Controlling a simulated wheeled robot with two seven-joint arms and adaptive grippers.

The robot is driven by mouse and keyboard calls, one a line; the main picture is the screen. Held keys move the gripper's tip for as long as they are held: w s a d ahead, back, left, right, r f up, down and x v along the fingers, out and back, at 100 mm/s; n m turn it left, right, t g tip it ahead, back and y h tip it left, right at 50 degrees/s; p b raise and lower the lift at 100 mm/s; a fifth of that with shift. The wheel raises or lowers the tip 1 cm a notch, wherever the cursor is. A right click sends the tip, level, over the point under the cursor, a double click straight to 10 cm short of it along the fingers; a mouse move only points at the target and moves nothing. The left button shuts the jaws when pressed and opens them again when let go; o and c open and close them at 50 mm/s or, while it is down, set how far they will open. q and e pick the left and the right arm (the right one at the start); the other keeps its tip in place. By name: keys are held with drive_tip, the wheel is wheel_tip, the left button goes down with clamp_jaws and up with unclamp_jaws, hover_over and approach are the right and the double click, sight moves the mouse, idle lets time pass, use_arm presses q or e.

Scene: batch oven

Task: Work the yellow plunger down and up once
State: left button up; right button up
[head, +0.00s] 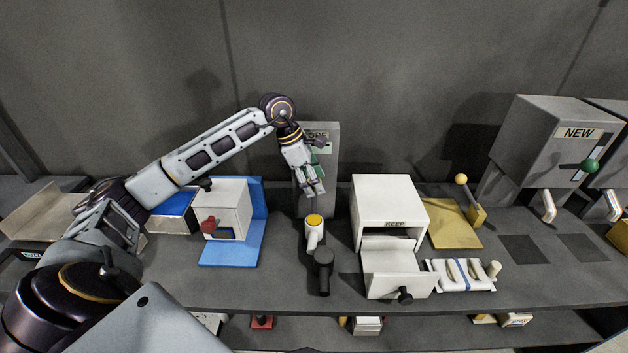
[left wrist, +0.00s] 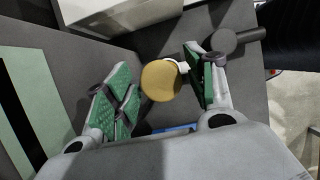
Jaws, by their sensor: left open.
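The yellow plunger (head: 314,221) is a round yellow cap on a white body, standing on the grey bench in front of the grey upright panel. In the left wrist view the yellow cap (left wrist: 161,81) shows from above, between the two green-padded fingers. My left gripper (head: 316,192) is above the plunger, pointing down, with its fingers apart. In the left wrist view my left gripper (left wrist: 160,98) is open around the line of the cap, and no finger clearly touches it. My right gripper is not in view.
A dark-handled part (head: 323,272) sits just in front of the plunger. A white box with an open drawer (head: 396,262) stands close on the right. A blue stand (head: 252,245) with a white box is on the left. The grey panel (head: 330,165) rises behind.

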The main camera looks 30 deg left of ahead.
use_arm(q)
drive_tip(key=shift+f, duration=0.25)
drive_tip(key=shift+c, duration=0.2)
clamp_jaws()
